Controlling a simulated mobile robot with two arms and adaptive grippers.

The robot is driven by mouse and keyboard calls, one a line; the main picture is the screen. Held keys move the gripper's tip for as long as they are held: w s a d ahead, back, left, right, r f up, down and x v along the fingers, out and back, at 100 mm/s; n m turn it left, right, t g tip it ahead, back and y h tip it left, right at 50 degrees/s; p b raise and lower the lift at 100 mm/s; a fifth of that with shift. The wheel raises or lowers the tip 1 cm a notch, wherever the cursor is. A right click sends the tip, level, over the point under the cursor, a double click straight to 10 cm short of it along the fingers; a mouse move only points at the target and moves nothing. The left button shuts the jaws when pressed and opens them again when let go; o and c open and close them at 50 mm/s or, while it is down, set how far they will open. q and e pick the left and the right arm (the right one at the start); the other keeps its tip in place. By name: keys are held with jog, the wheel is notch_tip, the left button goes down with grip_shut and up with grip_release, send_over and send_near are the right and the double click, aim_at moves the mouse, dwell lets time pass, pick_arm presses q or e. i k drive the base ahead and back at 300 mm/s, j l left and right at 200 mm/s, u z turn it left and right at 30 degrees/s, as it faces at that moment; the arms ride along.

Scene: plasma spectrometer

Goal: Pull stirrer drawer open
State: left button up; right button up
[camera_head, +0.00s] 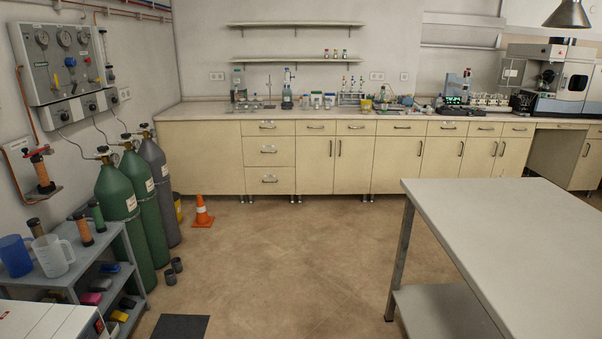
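A long row of cream cabinets (352,165) stands along the back wall. Its top row holds several shut drawers with dark handles, among them a left one (254,129), a middle one (391,129) and a right one (474,130). Two more shut drawers, a middle one (257,152) and a lower one (257,181), sit under the left one. No label marks a stirrer drawer that I can read, so I cannot tell which it is. A device with a green display (457,99) stands on the counter at right. Neither of my grippers is in view.
A white table (510,225) fills the right foreground. Gas cylinders (119,210), a grey shelf cart (95,262) and an orange cone (202,212) stand at left. Brown floor (290,265) is clear between them up to the cabinets. A dark mat (181,327) lies in front.

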aim_at(385, 127)
jog(key=i, duration=1.1)
jog(key=i+j, duration=0.1)
jog(key=i, duration=1)
jog(key=i+z, duration=0.15)
jog(key=i, duration=1.05)
jog(key=i+j+z, duration=0.15)
jog(key=i, duration=1)
jog(key=i+l, duration=0.3)
jog(key=i, duration=0.15)
jog(key=i+l, duration=0.3)
jog(key=i, duration=0.15)
jog(key=i+l+z, duration=0.1)
jog(key=i+l, duration=0.15)
jog(key=i, duration=0.2)
jog(key=i+l, duration=0.1)
jog(key=l, duration=0.4)
jog(key=l+z, duration=0.1)
jog(key=l, duration=0.4)
jog(key=i+l, duration=0.15)
jog(key=l, duration=0.4)
jog(key=i+l, duration=0.1)
jog(key=l, duration=0.4)
jog(key=z, duration=0.05)
